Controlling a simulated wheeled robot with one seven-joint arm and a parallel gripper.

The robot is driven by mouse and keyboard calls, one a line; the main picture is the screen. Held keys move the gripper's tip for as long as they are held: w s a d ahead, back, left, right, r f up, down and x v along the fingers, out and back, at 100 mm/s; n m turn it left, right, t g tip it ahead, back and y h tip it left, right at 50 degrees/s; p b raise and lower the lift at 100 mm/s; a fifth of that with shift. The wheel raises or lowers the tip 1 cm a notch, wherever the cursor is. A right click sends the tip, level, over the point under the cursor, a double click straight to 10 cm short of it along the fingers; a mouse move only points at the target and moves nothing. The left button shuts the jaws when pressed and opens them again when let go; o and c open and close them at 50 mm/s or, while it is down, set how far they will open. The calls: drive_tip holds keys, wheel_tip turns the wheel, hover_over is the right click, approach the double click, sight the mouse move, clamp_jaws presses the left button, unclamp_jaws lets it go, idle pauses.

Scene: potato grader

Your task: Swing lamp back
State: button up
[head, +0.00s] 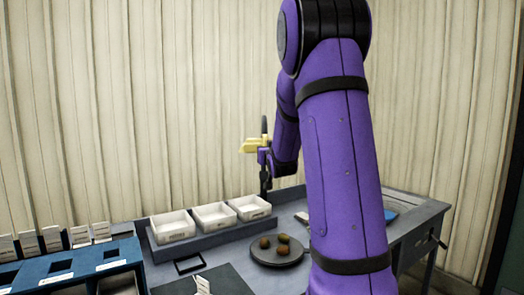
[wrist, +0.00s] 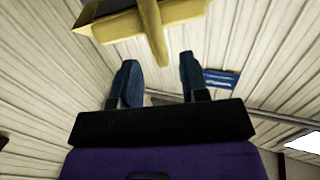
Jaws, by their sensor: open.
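The yellow lamp (head: 250,146) is up near a dark post (head: 265,180) behind the bench, in the middle of the head view. Its yellow body (wrist: 115,22) fills the top of the wrist view, with a narrow yellow bar sticking out toward my fingers. My gripper (wrist: 158,62) is open and empty, its two blue fingertips a little short of the lamp body. The bar's end shows between the fingertips in the picture; I cannot tell whether it touches them. In the head view my gripper (head: 263,157) is small beside the lamp and partly hidden by my arm.
Three white bins (head: 172,225) stand in a row on the bench (head: 410,211). A round dark plate (head: 277,257) holds brown potatoes (head: 283,239). A blue rack (head: 75,262) with cards is at the left. A pale corrugated wall (head: 190,90) is behind.

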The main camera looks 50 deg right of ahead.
drive_tip(key=shift+x, duration=3.1)
drive_tip(key=shift+s+d, duration=0.1)
clamp_jaws()
